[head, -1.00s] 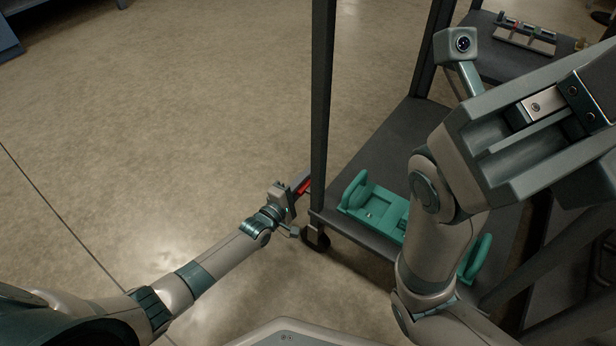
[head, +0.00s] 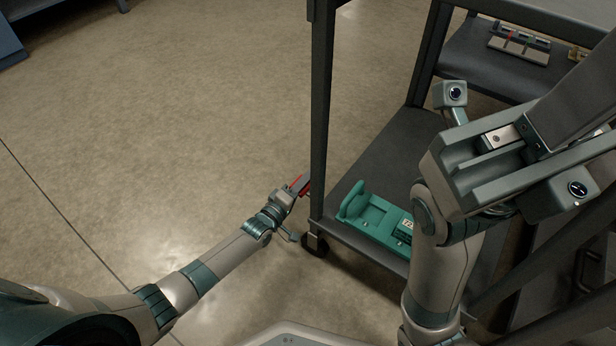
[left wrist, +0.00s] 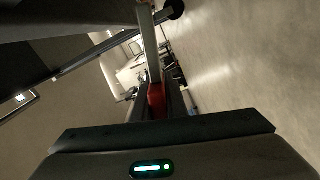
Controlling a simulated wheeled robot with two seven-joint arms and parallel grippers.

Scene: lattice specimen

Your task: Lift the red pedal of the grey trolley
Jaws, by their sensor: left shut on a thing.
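The grey trolley (head: 319,110) stands right of centre in the head view. Its red pedal (head: 306,188) shows as a small red piece beside the near-left post, low down. My left gripper (head: 296,187) is at the pedal, shut on it. In the left wrist view the red pedal (left wrist: 156,96) sits between the two dark fingers, at the end of a grey bar. My right gripper (head: 510,145) is raised in front of the trolley; its fingertips are not clear to see, so its opening cannot be told.
A green holder (head: 376,219) with a label lies on the trolley's lower shelf (head: 375,152), partly behind my right arm. A rack with small parts (head: 519,45) lies on a shelf behind. A caster (head: 315,246) is under the near corner. The floor (head: 170,110) to the left is clear.

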